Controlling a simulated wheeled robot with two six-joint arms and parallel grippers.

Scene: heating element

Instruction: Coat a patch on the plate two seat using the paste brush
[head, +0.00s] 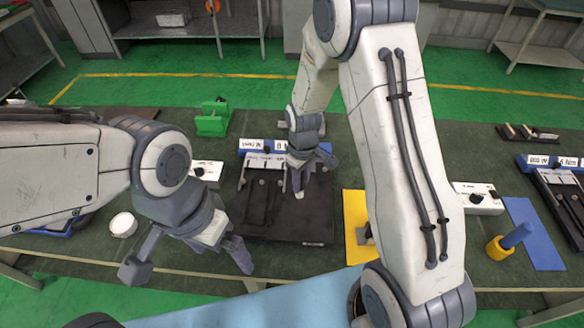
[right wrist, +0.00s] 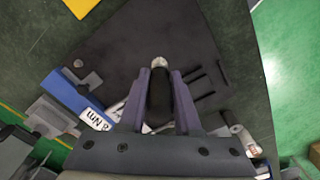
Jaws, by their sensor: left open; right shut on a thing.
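My right gripper (head: 297,172) is over the dark board (head: 300,232) in the middle of the bench. It is shut on the paste brush, whose dark handle (right wrist: 159,100) lies between the fingers in the right wrist view. Its pale tip (right wrist: 159,63) points at the dark surface; I cannot tell whether it touches. The board carries blue strips with white labels (head: 250,144) at its back edge. Which recess is the plate two seat I cannot tell, and no coated patch is clear. My left gripper (head: 190,264) is open and empty, left of the board near the bench front.
A round white pot (head: 123,224) stands at the left. A green block (head: 212,118) and a white box with a knob (head: 207,172) are behind.

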